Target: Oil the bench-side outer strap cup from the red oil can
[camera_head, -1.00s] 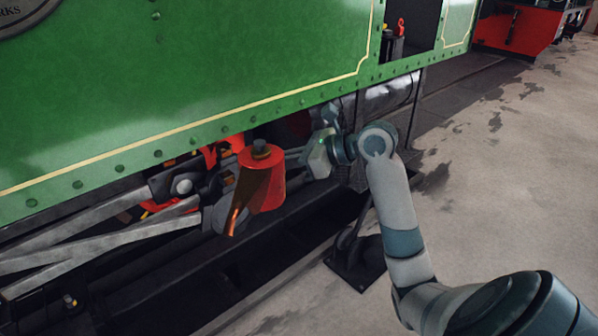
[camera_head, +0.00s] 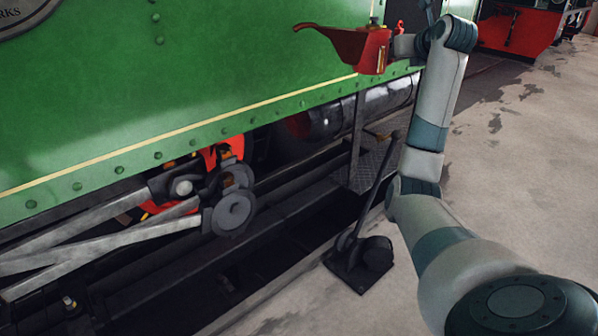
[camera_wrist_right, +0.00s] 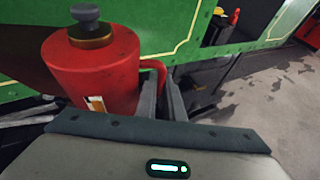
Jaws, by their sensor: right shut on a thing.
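The red oil can (camera_head: 360,48) is held up in front of the green side panel, upright, with its long spout pointing left. It also shows large in the right wrist view (camera_wrist_right: 92,72), with its dark cap and its red handle. My right gripper (camera_wrist_right: 163,98) is shut on the can's handle; in the head view the gripper (camera_head: 398,46) is at the can's right side. The rods and crank (camera_head: 228,200) are below and left of the can, well apart from it. I cannot tell which part there is the outer strap cup. My left gripper is not in view.
The green side panel (camera_head: 180,90) overhangs the rods. A black lever on a base (camera_head: 360,262) stands by the track edge below my right arm. Another small red item (camera_wrist_right: 235,16) shows in the opening. The floor at right is clear.

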